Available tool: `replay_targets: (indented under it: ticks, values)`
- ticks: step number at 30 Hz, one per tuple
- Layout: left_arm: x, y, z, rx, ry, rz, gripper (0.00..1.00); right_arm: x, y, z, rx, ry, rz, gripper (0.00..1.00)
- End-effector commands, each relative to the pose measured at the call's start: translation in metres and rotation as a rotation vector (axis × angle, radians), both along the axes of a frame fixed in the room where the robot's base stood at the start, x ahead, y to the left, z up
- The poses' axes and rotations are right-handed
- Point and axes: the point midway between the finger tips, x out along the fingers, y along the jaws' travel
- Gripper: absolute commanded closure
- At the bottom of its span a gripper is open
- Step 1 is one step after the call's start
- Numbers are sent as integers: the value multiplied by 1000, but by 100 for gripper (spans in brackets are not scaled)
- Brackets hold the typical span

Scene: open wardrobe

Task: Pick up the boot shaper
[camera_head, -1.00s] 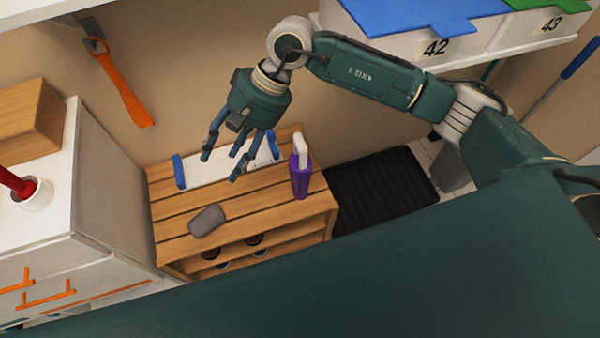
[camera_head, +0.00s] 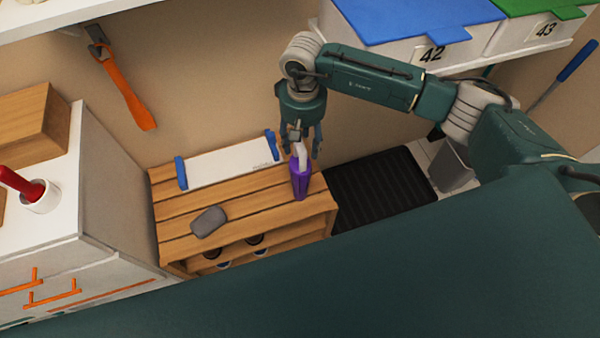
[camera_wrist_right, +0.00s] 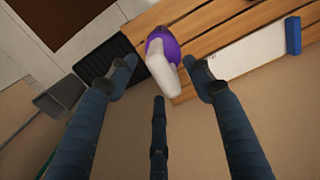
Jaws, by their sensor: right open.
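The boot shaper, which I take to be the purple piece with a white curved top (camera_head: 301,178), stands on the right end of the slatted wooden bench (camera_head: 235,200). It also shows in the right wrist view (camera_wrist_right: 163,62), with its white top towards the camera. My right gripper (camera_head: 302,152) points down at the boot shaper's white top. In the right wrist view its open fingers (camera_wrist_right: 160,70) lie on both sides of the white top, with a gap on each side. I cannot tell whether any finger touches it. My left gripper is out of view.
A white board with blue ends (camera_head: 230,163) and a grey rounded item (camera_head: 208,221) lie on the bench. A black ribbed mat (camera_head: 380,190) and grey bin (camera_head: 456,165) are to the right. A white cabinet (camera_head: 110,215) stands left. Bins on a shelf (camera_head: 430,50) are above right.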

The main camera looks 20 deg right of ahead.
Motion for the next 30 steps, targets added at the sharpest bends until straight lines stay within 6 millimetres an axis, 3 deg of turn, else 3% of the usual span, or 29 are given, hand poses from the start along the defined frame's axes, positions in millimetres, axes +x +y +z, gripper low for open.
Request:
replay_targets:
  ticks: [6,13,19,30]
  values:
    - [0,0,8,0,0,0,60,-1,0,-22,1,2,0,49]
    - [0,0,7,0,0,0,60,0,0,-24,1,0,0,49]
    - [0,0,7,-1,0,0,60,0,0,-24,1,0,0,89]
    - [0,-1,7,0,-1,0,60,0,0,-22,2,-1,0,91]
